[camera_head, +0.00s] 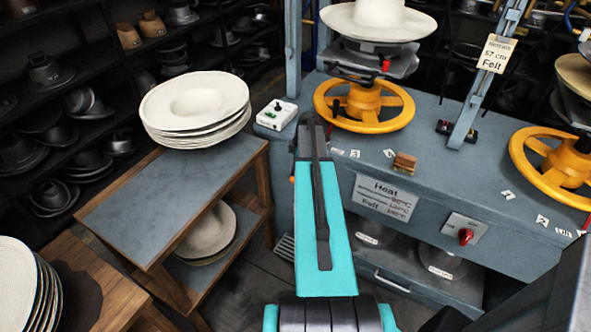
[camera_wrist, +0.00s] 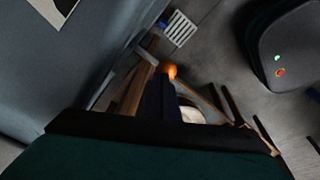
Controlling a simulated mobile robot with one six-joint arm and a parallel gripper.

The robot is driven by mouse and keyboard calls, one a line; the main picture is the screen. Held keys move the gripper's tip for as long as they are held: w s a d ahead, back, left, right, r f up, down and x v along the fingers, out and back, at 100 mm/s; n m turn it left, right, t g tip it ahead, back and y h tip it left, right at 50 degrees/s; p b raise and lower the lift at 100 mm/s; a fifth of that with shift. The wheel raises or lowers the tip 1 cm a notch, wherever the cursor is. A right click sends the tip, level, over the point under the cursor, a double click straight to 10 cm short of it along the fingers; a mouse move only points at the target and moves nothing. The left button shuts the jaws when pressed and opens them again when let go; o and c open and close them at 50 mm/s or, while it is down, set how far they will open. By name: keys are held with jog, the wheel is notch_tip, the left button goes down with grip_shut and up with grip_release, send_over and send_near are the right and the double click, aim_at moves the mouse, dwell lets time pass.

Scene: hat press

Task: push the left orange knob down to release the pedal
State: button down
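The left orange knob (camera_head: 292,179) shows as a small orange bit at the left edge of my arm, by the left end of the grey press bench. In the wrist view the orange knob (camera_wrist: 172,71) is a round ball just beyond the tip of my gripper (camera_wrist: 161,80). My gripper's dark fingers appear as one narrow block, together and empty. I cannot tell whether they touch the knob. In the head view my arm hides the gripper. A grey slatted pedal (camera_head: 285,246) lies low near the floor, and also shows in the wrist view (camera_wrist: 180,27).
The press bench (camera_head: 460,180) carries yellow handwheels (camera_head: 364,108) and a red switch (camera_head: 465,236). A small white box (camera_head: 277,115) sits at its left corner. A wooden side table (camera_head: 150,210) with stacked pale hats (camera_head: 195,105) stands close on the left. Dark floor shows between them.

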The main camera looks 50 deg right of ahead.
jog(key=shift+s+a+r+g+y+p, duration=0.1)
jog(key=shift+s+r+g+y+p, duration=0.15)
jog(key=shift+p, duration=0.4)
jog(key=shift+s+a+r+g+y+p, duration=0.1)
jog(key=shift+r+p, duration=0.25)
jog(key=shift+p, duration=0.25)
jog(key=shift+w+r+p, duration=0.1)
jog(key=shift+r+p, duration=0.45)
jog(key=shift+r, duration=0.9)
